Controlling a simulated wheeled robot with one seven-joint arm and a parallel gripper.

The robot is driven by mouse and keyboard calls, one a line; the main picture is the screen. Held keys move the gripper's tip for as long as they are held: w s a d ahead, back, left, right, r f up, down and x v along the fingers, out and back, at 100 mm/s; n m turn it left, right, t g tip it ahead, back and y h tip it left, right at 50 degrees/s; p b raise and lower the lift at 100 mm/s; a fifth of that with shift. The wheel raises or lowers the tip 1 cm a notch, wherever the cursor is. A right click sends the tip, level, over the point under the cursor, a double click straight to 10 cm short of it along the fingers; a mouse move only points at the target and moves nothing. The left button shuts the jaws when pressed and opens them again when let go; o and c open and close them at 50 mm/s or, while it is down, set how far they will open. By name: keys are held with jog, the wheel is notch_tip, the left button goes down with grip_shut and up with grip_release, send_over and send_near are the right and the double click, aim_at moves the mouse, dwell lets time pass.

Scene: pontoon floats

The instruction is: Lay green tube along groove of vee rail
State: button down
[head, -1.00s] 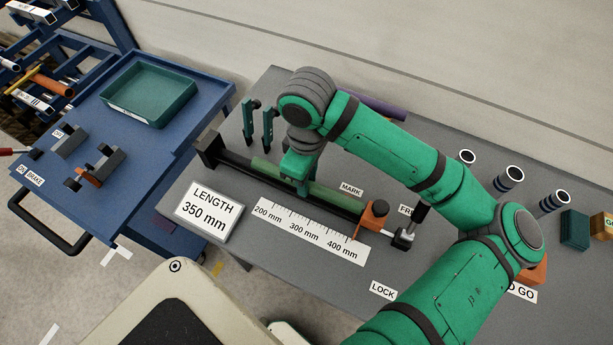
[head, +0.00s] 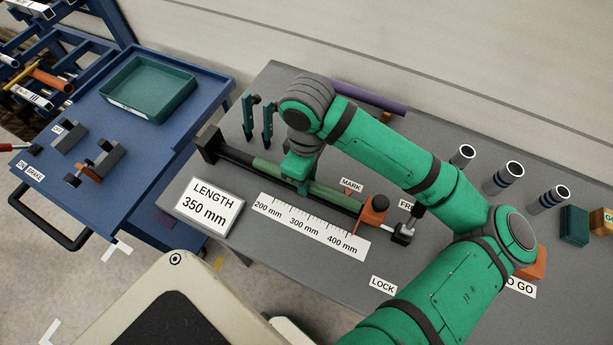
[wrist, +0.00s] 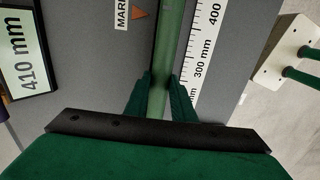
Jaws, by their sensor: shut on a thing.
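The green tube (head: 333,196) lies lengthwise over the dark vee rail (head: 236,155), in line with it. Whether it rests in the groove or is just above it, I cannot tell. My gripper (wrist: 160,92) is shut on the tube, with one finger on each side, and points down at the rail. In the head view my gripper (head: 300,182) hides the tube's middle. The tube also shows in the wrist view (wrist: 172,38), running away between the fingers.
A dark end stop (head: 208,143) stands at the rail's left end, and an orange stop (head: 374,209) with a lever at its right. A ruler strip (head: 311,226) and a length sign (head: 204,205) lie in front. Dark green uprights (head: 267,122) and a purple tube (head: 368,97) are behind.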

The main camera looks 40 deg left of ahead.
jog(key=c, duration=1.4)
grip_release()
jog(key=shift+c, duration=0.2)
notch_tip(320, 180, up, 11)
jog(key=shift+w+f, duration=0.1)
jog(key=shift+f, duration=0.05)
